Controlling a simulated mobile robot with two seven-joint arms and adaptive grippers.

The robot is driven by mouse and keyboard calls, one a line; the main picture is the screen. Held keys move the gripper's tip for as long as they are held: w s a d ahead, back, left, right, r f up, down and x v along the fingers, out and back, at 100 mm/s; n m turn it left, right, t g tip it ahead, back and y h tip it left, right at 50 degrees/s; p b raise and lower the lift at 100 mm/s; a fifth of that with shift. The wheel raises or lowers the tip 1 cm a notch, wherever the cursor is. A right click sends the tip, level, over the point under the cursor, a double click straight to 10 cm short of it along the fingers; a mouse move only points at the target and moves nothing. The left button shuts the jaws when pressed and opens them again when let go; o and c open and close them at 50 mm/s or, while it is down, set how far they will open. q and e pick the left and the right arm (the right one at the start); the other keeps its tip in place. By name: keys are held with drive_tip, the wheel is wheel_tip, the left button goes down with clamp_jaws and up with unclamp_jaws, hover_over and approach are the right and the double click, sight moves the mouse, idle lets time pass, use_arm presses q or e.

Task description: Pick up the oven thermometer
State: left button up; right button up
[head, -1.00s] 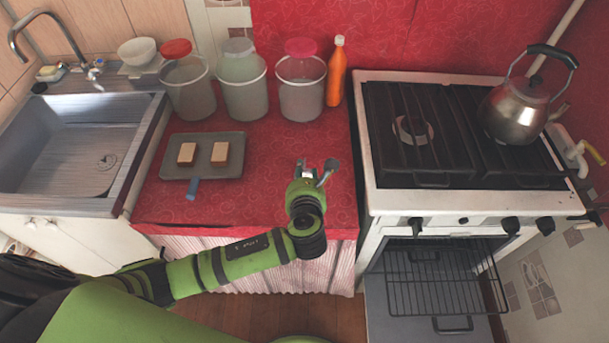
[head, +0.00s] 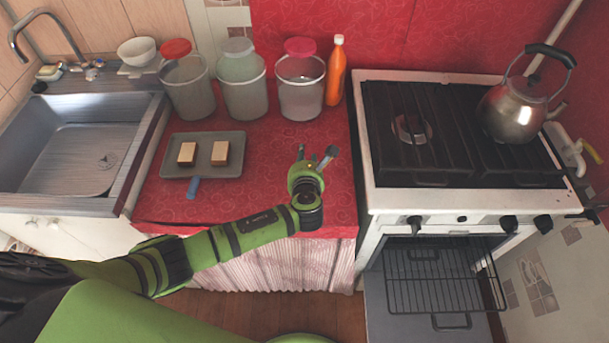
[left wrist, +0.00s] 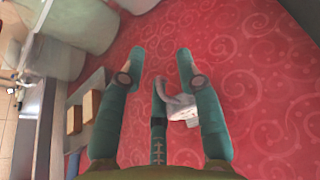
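The oven thermometer (left wrist: 182,110) appears to be the small pale grey-white piece with a curved hook, lying over the red counter in the left wrist view. It shows between the middle and right fingers of my left gripper (left wrist: 165,65). The fingers are spread wide, and I see no grip on it; whether one touches it I cannot tell. In the head view, my left gripper (head: 316,153) hangs over the right part of the red counter (head: 262,190), and the thermometer cannot be made out behind it. My right gripper is not in view.
A grey tray (head: 205,171) with two light blocks lies left of the gripper, a blue object (head: 193,187) at its front edge. Several lidded tubs and an orange bottle (head: 336,72) stand at the back. The stove (head: 363,195) borders the counter on the right, its oven open.

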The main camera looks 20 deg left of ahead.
use_arm(q)
clamp_jaws()
drive_tip(key=shift+r, duration=0.1)
